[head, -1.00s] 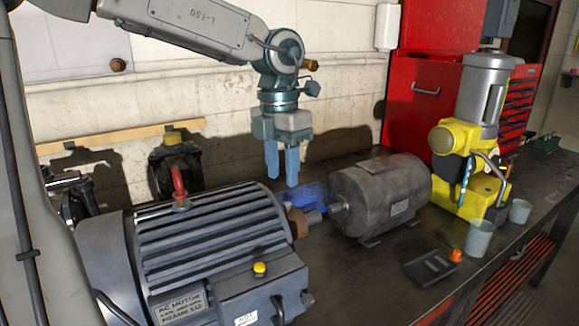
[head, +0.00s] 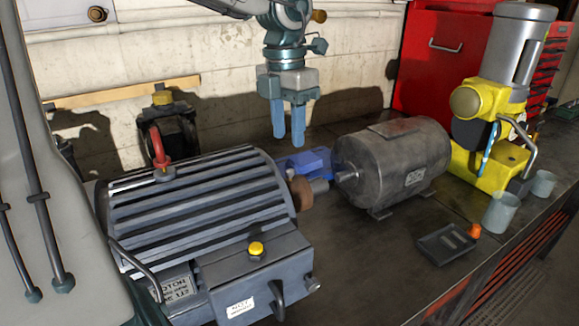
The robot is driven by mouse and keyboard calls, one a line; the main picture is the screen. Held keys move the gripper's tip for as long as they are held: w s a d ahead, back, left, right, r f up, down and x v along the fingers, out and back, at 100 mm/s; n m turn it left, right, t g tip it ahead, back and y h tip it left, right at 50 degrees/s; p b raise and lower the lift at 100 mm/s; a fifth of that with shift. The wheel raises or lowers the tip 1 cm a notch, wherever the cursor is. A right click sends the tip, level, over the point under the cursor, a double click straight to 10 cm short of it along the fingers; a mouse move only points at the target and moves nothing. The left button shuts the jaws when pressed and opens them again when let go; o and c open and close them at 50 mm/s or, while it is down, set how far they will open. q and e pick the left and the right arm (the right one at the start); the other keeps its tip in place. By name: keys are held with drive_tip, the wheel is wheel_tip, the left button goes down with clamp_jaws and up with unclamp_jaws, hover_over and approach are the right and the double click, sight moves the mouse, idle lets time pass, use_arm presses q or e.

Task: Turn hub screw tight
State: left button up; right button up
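My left gripper (head: 289,123) hangs pointing down behind the gap between two motors, its two blue fingers apart and nothing between them. The large grey motor (head: 205,200) lies at the left front, with a brownish hub (head: 301,193) on its shaft end. A smaller dark grey motor (head: 393,165) stands to the right, its shaft end facing the hub. A blue block-like part (head: 308,161) sits behind the hub, below and beyond my fingers. I cannot make out a hub screw. My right gripper is not in view.
A yellow and silver machine (head: 490,110) stands at the right with grey cups (head: 500,212) in front. A dark tray (head: 446,244) with an orange piece lies near the bench's front edge. A red tool cabinet (head: 440,50) stands behind. Bare bench shows around the smaller motor.

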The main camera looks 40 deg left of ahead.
sight(290, 171)
use_arm(q)
wheel_tip(290, 171, down, 2)
drive_tip(key=shift+d+f+b, duration=0.1)
drive_tip(key=shift+b, duration=0.3)
wheel_tip(290, 171, down, 4)
drive_tip(key=shift+d+r, duration=0.1)
drive_tip(key=shift+r, duration=0.1)
drive_tip(key=shift+f, duration=0.55)
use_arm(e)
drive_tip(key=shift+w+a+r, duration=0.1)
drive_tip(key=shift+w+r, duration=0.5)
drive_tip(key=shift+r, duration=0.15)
